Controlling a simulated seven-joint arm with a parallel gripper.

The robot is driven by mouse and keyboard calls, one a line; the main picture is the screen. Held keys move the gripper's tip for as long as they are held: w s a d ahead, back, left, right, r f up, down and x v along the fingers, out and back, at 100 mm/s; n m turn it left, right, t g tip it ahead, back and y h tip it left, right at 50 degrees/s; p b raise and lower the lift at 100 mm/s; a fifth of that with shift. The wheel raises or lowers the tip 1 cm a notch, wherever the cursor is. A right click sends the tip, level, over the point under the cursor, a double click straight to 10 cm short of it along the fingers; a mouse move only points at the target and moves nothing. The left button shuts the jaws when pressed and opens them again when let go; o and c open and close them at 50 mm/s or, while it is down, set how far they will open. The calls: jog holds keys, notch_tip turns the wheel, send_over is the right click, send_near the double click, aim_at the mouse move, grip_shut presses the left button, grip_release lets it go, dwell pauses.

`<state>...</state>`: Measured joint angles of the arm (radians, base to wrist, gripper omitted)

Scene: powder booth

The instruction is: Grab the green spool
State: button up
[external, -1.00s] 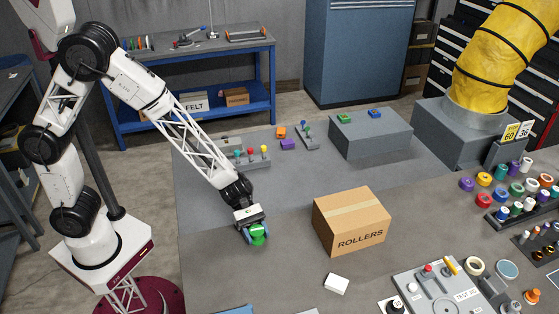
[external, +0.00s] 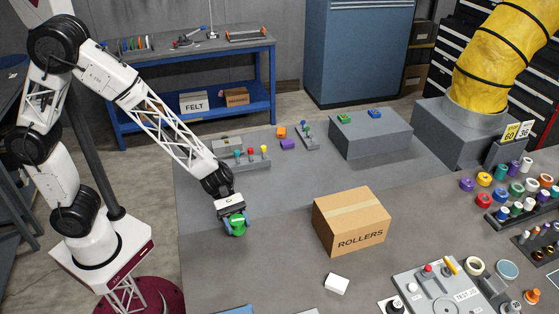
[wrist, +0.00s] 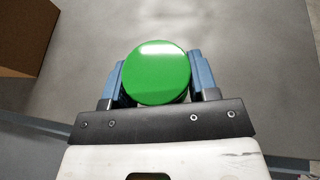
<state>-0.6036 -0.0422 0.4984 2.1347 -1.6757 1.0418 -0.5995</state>
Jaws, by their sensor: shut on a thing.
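The green spool (external: 237,225) is between the two blue fingers of my gripper (external: 235,222), over the grey table left of the cardboard box. In the wrist view the spool's round, shiny green top (wrist: 157,72) fills the space between the fingertips (wrist: 158,80), with a finger against each side. My gripper is shut on it. The lower part of the spool is hidden below its top in the wrist view. The spool looks raised off the table, but I cannot tell how far.
A cardboard box marked ROLLERS (external: 351,222) stands to the right of my gripper. A small white block (external: 337,284) lies in front of it. A panel with coloured knobs (external: 243,160) and a grey raised block (external: 371,134) are behind.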

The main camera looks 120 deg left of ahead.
jog(key=s+d, duration=0.1)
jog(key=s, duration=0.2)
jog(key=s+d, duration=0.1)
jog(key=s, duration=0.2)
jog(key=s+d+r, duration=0.1)
jog(key=s, duration=0.2)
jog(key=shift+s+d, duration=0.1)
jog(key=shift+d, duration=0.1)
dwell(0.5)
